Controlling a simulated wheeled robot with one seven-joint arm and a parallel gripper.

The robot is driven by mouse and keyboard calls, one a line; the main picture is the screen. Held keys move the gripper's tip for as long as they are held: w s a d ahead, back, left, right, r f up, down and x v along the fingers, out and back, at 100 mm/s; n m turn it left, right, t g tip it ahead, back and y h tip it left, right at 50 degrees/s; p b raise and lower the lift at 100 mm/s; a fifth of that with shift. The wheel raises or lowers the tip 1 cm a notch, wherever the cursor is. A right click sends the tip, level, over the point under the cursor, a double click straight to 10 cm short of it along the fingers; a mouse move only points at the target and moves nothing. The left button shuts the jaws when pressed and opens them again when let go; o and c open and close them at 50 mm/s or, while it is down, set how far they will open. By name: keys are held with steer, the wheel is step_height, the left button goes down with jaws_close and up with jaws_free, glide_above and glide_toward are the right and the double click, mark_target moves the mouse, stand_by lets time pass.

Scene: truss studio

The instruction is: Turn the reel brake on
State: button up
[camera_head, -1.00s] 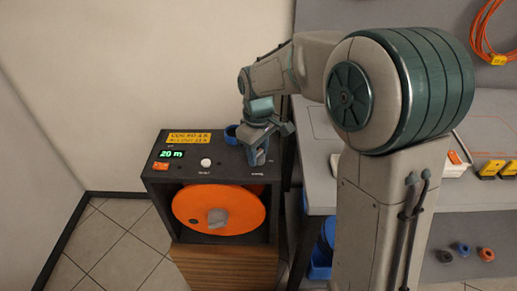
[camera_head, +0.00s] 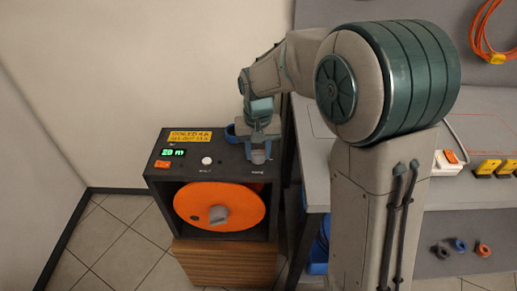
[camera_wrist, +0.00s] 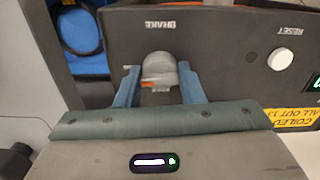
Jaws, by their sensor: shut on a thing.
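The reel box (camera_head: 225,170) is a dark cabinet with an orange reel (camera_head: 220,207) in its open front. The brake knob (camera_wrist: 160,67) is a rounded grey knob with an orange mark, under the label BRAKE on the box's top panel in the wrist view. My gripper (camera_wrist: 158,82) is shut on the knob, with one blue finger at each side of it. In the head view my gripper (camera_head: 259,153) is at the right of the box's top, and covers much of the knob.
On the same panel are a white RESET button (camera_head: 207,160), a green display reading 20 m (camera_head: 172,152), an orange switch (camera_head: 162,165) and a yellow label (camera_head: 190,136). A grey workbench (camera_head: 316,165) stands close at the right. A white wall is behind.

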mark_target(258, 151)
steer(key=shift+m, duration=0.6)
steer(key=o, duration=1)
steer(key=shift+r, duration=0.1)
step_height(258, 151, up, 14)
steer(key=p, duration=0.1)
steer(key=shift+p, duration=0.35)
steer(key=s+d+t+p, duration=0.1)
steer(key=s+d+p, duration=0.2)
steer(key=s+d, duration=0.4)
steer(key=s+d+t+p, duration=0.1)
steer(key=s+d+p, duration=0.3)
steer(key=s+d, duration=0.3)
steer(key=s, duration=0.5)
steer(key=shift+r+t, duration=0.4)
